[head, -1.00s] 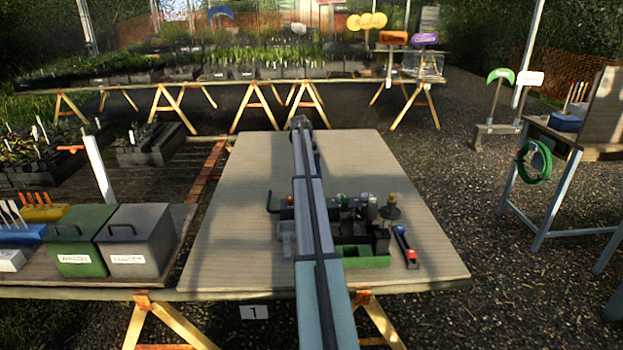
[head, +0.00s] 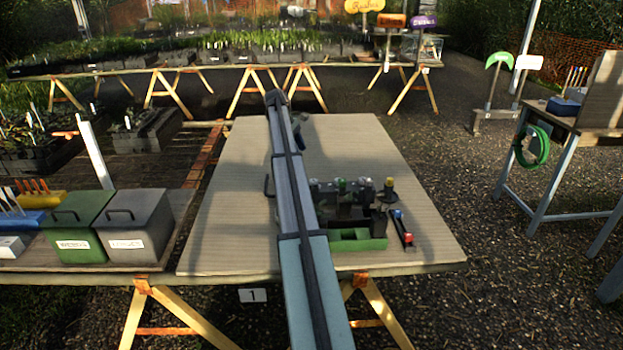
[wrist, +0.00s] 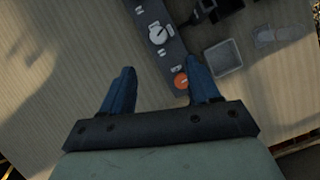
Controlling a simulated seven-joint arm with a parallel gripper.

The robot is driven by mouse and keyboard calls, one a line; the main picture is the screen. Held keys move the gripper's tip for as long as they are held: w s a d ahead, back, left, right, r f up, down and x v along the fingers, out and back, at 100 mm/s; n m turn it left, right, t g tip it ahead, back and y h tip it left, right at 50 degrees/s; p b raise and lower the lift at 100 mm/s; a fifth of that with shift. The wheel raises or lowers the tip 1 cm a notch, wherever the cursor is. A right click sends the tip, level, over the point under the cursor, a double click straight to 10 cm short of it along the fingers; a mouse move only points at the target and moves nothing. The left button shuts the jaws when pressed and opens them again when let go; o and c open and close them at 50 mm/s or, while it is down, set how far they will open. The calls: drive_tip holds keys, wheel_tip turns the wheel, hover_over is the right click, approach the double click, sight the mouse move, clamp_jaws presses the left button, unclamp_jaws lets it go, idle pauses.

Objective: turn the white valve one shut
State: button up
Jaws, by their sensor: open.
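In the wrist view, a round white knob with a short handle, which looks like the white valve (wrist: 158,34), sits on a dark manifold bar (wrist: 169,52). An orange knob (wrist: 181,81) sits on the same bar, close beside the right finger. My gripper (wrist: 163,80) is open, its two blue fingers apart with nothing held between them. The white valve is beyond the fingertips, apart from them. In the head view my arm covers part of the manifold, and I cannot tell which valve there is this one.
A clear square tray (wrist: 224,57) lies right of the bar in the wrist view. In the head view, a green tray (head: 358,244) and a red-and-blue tool (head: 402,228) lie at the table's near right. The table's left side (head: 225,215) is clear.

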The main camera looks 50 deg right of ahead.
sight(313, 180)
drive_tip(key=shift+n, duration=0.7)
drive_tip(key=x, duration=1.3)
drive_tip(key=shift+d+f, duration=0.25)
drive_tip(key=shift+f, duration=0.15)
drive_tip(key=shift+c, duration=0.4)
drive_tip(key=c, duration=1)
drive_tip(key=shift+o, duration=0.2)
drive_tip(key=shift+w+d+m+y, duration=0.15)
drive_tip(key=shift+m+y, duration=0.15)
drive_tip(key=shift+m, duration=0.5)
drive_tip(key=m+y, duration=0.1)
drive_tip(key=m, duration=0.1)
drive_tip(key=shift+m+g, duration=0.3)
drive_tip(key=shift+m, duration=0.1)
